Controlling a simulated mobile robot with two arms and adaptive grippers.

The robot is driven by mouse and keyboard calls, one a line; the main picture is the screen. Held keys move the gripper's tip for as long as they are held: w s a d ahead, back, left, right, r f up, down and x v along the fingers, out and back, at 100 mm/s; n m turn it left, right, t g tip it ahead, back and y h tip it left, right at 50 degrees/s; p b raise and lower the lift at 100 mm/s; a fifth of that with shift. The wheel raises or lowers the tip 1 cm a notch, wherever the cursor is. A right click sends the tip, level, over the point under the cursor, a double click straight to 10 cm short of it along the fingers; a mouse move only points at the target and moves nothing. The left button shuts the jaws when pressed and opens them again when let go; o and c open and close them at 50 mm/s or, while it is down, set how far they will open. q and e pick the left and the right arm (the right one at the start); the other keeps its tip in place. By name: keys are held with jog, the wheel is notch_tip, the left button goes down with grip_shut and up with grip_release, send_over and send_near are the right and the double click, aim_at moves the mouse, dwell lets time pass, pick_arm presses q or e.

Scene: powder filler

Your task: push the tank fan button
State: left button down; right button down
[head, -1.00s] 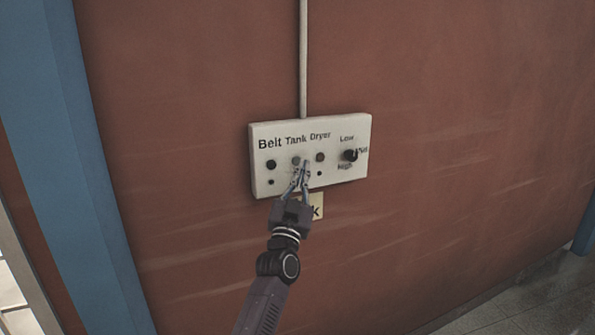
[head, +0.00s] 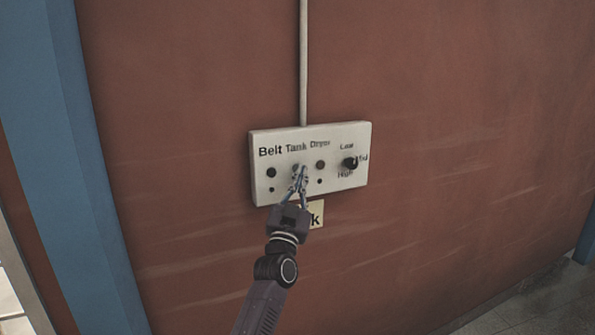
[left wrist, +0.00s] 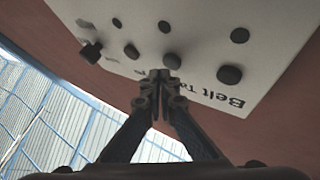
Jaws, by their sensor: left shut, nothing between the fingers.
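The white control panel (head: 340,190) is on the red-brown wall, labelled Belt, Tank and Dryer. The dark, round tank fan button (left wrist: 173,61) is the middle of three under these labels; in the head view my fingers partly cover it. My left gripper (head: 301,170) is shut and empty, reaching up from below with its tips at this button. In the left wrist view the closed tips (left wrist: 159,75) are right beside the button; I cannot tell whether they touch it. My right gripper is not in view.
The belt button (head: 271,172) is left of the tips and the dryer button (head: 320,165) just right. A black knob (head: 349,163) with Low, Mid and High marks is farther right. A small sign (head: 317,215) is below the panel, partly behind my gripper.

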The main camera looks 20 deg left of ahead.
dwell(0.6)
pick_arm(q)
jog(key=shift+a, duration=0.1)
jog(key=shift+w+a, duration=0.25)
jog(key=shift+w, duration=0.1)
dwell(0.4)
jog(key=shift+s+d, duration=0.35)
jog(key=shift+s, duration=0.05)
